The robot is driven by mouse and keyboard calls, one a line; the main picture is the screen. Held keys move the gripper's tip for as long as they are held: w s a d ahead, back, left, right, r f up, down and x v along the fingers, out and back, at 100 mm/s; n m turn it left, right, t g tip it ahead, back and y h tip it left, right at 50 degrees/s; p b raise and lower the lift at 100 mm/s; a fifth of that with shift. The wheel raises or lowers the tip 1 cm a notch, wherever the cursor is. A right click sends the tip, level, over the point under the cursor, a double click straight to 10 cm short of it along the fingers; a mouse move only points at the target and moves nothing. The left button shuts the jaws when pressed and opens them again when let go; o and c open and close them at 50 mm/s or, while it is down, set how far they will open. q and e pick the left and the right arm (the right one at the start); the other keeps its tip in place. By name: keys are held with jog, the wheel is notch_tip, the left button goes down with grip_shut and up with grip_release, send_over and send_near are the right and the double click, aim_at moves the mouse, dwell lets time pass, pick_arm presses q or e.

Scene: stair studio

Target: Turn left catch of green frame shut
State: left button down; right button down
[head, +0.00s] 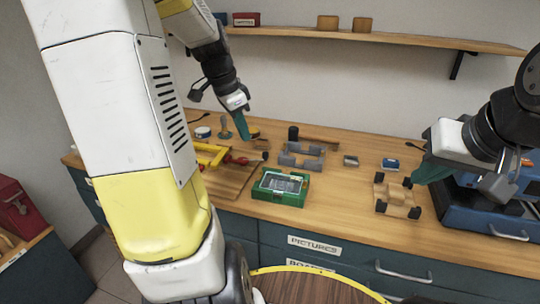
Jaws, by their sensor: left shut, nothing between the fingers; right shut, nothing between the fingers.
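The green frame (293,199) lies on the wooden worktop near its front edge, with a grey panel inside its rim. Its catches are too small to tell apart, so I cannot see how the left one is turned. My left gripper (243,134) has teal fingers pointing down, shut and empty, behind and to the left of the frame and apart from it. My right gripper (418,178) is shut and empty, well to the right of the frame, by a wooden block with black corners (397,198).
A wooden board with a yellow frame (211,155) and a red-handled tool lies left of the green frame. Grey clamp-like blocks (301,155) and a hammer (318,139) lie behind it. A blue toolbox (483,213) stands at right. Bare worktop (345,190) lies right of the frame.

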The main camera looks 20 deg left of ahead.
pick_arm(q)
jog(key=w+a+f+m+h, duration=0.1)
jog(key=w+a+f+m, duration=0.2)
jog(key=a+f, duration=0.4)
jog(key=shift+w+g, duration=0.4)
jog(key=shift+w, duration=0.2)
jog(key=x, duration=1)
jog(key=shift+w+d+f, duration=0.1)
jog(key=shift+w+d, duration=0.2)
jog(key=shift+d, duration=0.3)
jog(key=shift+w+d+f, duration=0.1)
jog(key=shift+w+d, duration=0.2)
jog(key=shift+d, duration=0.3)
jog(key=shift+w+d, duration=0.35)
jog(key=shift+d, duration=0.25)
